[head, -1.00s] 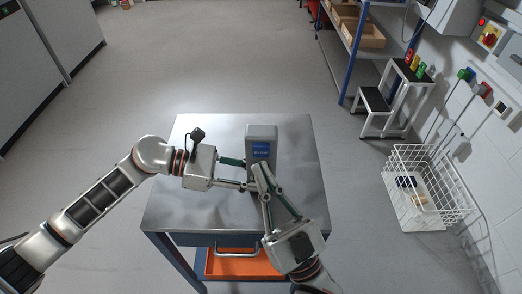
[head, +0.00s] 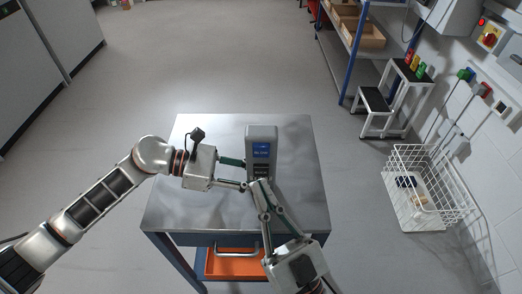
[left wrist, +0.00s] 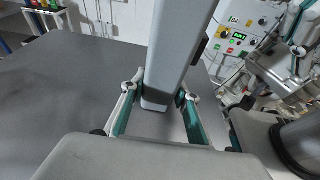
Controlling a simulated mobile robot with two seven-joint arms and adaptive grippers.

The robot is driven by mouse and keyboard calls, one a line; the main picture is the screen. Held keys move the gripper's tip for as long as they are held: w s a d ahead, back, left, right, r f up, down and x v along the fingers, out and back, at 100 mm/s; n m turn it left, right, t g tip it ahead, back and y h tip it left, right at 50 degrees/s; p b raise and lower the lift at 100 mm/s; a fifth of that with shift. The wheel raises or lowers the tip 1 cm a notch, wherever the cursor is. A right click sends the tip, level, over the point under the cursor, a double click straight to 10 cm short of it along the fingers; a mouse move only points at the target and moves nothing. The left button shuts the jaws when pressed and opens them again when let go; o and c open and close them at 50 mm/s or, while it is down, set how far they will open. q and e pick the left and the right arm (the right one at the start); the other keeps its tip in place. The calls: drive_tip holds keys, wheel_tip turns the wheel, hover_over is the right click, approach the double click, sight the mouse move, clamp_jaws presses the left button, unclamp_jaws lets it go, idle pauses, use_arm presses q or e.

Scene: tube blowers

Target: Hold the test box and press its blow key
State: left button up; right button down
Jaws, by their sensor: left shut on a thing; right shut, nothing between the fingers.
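The test box (head: 261,134) is a tall grey case, upright at the middle of the table, with a lit blue display and dark keys below it. It also shows in the left wrist view (left wrist: 181,45), between the fingers. My left gripper (head: 246,174) is shut on the test box from the left side. In the left wrist view the left gripper (left wrist: 162,92) has a finger at each side near its lower end. My right gripper (head: 260,183) is shut and empty, with its tips just in front of the box's lower front. The tips hide part of that front; I cannot make out the blow key.
The steel table (head: 205,135) is bare around the box. An orange drawer (head: 225,262) shows below its front edge. A white wire basket (head: 425,190), a step stool (head: 385,105) and shelving (head: 355,50) stand to the right, clear of the table.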

use_arm(q)
drive_tip(key=o, duration=1.4)
drive_tip(key=shift+c, duration=0.2)
drive_tip(key=shift+a, duration=0.1)
